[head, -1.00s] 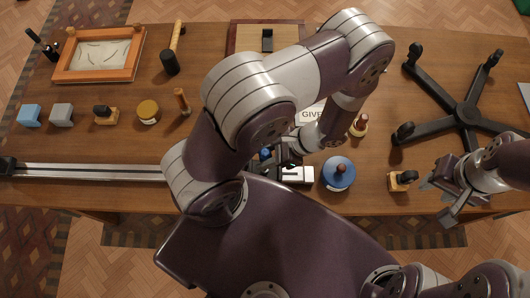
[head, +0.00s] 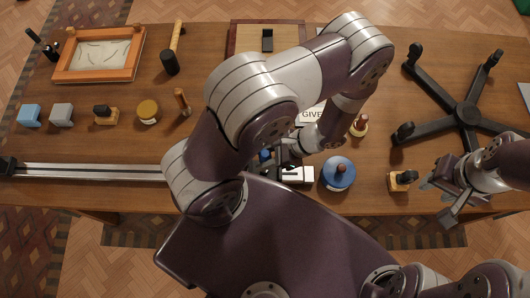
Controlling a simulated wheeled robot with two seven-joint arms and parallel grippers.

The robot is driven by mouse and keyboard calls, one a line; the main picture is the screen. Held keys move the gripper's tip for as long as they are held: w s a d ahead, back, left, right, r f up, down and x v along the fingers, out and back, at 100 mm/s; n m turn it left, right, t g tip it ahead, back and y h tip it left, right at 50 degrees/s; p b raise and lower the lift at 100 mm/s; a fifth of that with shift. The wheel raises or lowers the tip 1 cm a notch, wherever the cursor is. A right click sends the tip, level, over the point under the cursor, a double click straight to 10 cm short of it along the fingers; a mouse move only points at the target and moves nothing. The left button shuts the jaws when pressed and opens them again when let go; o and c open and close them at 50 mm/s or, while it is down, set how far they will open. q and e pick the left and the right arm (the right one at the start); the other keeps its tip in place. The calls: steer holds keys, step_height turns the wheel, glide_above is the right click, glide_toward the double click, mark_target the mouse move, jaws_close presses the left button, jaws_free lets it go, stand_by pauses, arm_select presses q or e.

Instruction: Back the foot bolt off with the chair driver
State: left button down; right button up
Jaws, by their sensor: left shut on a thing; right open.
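My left gripper (head: 283,153) is low over the front middle of the table, largely hidden by its own arm. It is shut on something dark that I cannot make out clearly. A white-and-black block (head: 297,174) is just in front of it, and a small blue part (head: 265,156) shows to its left. My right gripper (head: 446,191) is open and empty near the front right edge. A black star-shaped chair base (head: 466,113) lies at the right. I cannot pick out the foot bolt or clearly identify the chair driver.
A blue disc with a knob (head: 338,174) and a wooden block with black top (head: 402,180) stand at the front. A "GIVE" card (head: 312,114) is partly hidden. A metal rail (head: 90,171) runs along the front left. A framed tray (head: 99,54) and mallet (head: 171,60) lie behind.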

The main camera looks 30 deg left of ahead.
arm_select(q)
steer(key=shift+f, duration=0.15)
jaws_free()
stand_by(0.7)
